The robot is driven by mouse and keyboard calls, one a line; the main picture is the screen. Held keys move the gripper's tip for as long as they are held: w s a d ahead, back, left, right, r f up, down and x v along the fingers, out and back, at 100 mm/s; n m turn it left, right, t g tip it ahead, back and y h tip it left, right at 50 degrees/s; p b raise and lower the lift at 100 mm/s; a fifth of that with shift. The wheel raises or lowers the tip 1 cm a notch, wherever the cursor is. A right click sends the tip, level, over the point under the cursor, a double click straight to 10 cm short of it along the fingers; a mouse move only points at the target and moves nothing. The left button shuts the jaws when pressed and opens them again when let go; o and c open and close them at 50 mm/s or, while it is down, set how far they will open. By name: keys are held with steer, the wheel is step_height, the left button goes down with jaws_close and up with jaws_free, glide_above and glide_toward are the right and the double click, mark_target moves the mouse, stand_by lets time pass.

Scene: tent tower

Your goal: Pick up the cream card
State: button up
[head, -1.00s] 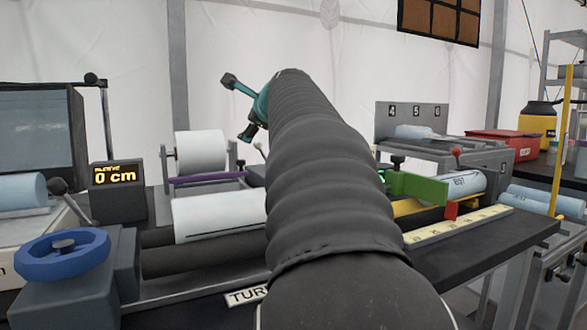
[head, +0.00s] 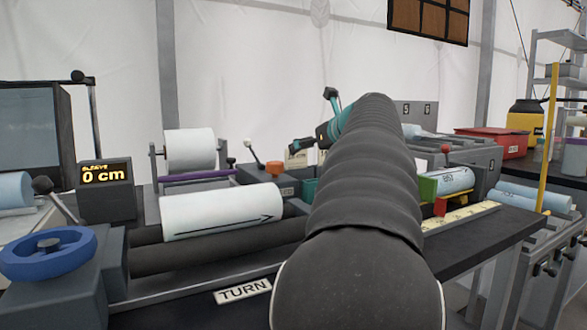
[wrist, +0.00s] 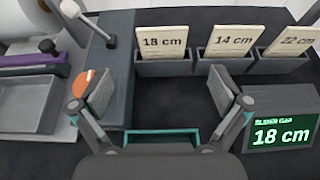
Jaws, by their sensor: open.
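Three cream cards stand in a row of grey holders at the top of the wrist view: one marked 18 cm (wrist: 165,42), one marked 14 cm (wrist: 233,40) and one marked 22 cm (wrist: 294,41). Pale cards (head: 297,155) also show small in the head view, partly hidden behind my arm. My gripper (wrist: 160,95) is open and empty, its fingers spread wide. In the wrist view the 18 cm card lies beyond the gap between the fingers, apart from them. In the head view my gripper (head: 312,120) is above the back of the bench.
A teal-edged tray (wrist: 162,137) lies below my gripper. A green-lit display (wrist: 280,133) reads slider gap 18 cm, close to the right finger. A lever (wrist: 88,18) rises at upper left. A white roll (head: 220,213) and a blue handwheel (head: 47,250) are at the left.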

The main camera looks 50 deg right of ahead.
mark_target(297, 155)
steer(key=shift+r+x, duration=0.2)
steer(key=shift+x, duration=4)
steer(key=shift+d, duration=0.15)
steer(key=c, duration=1)
